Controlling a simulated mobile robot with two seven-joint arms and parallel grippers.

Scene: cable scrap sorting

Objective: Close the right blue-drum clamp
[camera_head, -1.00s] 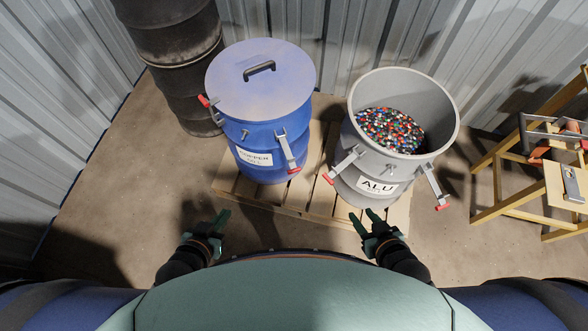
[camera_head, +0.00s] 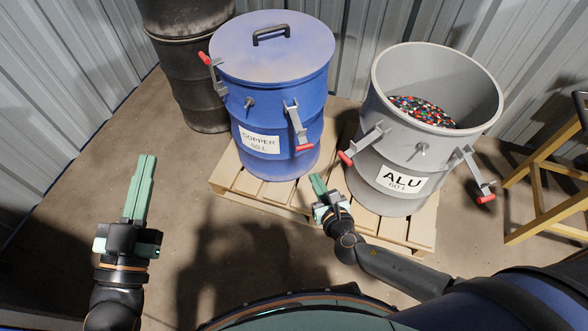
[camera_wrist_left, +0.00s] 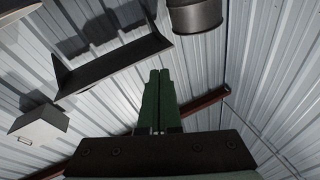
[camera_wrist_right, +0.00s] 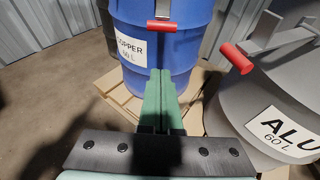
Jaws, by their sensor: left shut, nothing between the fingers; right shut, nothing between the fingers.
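The blue drum (camera_head: 268,105), labelled COPPER, stands upright on a pallet with its lid (camera_head: 272,46) on top. Its right clamp (camera_head: 298,126) hangs down the front right side, its red-tipped handle lowest and standing off the drum wall. The red grip also shows in the right wrist view (camera_wrist_right: 165,26). The left clamp (camera_head: 212,73) sticks out at the left, red end up. My right gripper (camera_head: 318,182) is shut and empty, below and in front of the right clamp, apart from it. My left gripper (camera_head: 147,160) is shut and empty, left of the drum, touching nothing.
A grey ALU drum (camera_head: 400,150), open and holding coloured granules, stands close on the right; its clamp handles (camera_head: 345,157) jut out. The pallet (camera_head: 235,182) lies under both drums. A dark drum (camera_head: 190,70) stands behind left. A yellow wooden frame (camera_head: 545,185) is at right.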

